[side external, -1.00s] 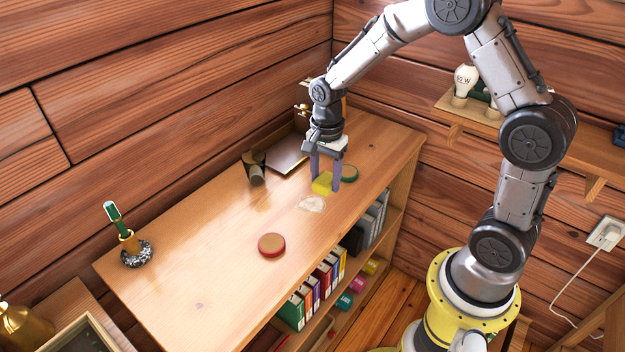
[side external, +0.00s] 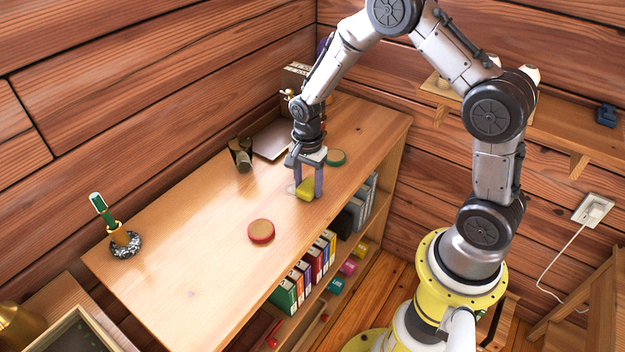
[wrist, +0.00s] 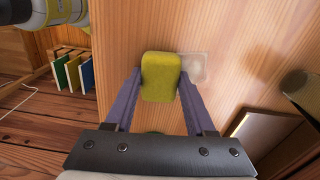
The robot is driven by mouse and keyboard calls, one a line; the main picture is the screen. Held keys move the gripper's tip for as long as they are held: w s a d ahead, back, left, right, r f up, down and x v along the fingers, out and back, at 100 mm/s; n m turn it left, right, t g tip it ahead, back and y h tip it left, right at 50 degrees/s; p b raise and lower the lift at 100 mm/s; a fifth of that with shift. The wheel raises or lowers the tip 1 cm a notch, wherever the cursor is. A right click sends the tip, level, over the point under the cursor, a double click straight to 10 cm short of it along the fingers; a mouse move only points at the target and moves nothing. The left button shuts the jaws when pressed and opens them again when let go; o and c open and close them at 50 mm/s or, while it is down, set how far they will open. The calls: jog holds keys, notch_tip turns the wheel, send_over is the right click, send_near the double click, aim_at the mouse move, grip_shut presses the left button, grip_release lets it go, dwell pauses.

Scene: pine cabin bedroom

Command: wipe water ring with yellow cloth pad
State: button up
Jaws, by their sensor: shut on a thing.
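The yellow cloth pad (side external: 306,190) is held between the purple fingers of my gripper (side external: 308,184), low at the shelf top. In the wrist view my gripper (wrist: 160,86) is shut on the pad (wrist: 160,76). The water ring (wrist: 195,68) is a pale, whitish patch just right of the pad in the wrist view. In the side view a sliver of the water ring (side external: 291,188) shows left of the pad, and the pad hides the rest. Whether the pad presses on the wood cannot be told for sure.
A green disc (side external: 335,157) lies behind my gripper.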

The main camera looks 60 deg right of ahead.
aim_at(287, 185)
jog(key=shift+w+f, duration=0.1)
jog(key=shift+w, duration=3)
jog(key=shift+s, duration=3.95)
jog(key=shift+w+a, duration=0.5)
jog(key=shift+w, duration=3.45)
jog(key=shift+s, duration=3.95)
jog(key=shift+w+r, duration=0.15)
jog(key=shift+r, duration=4)
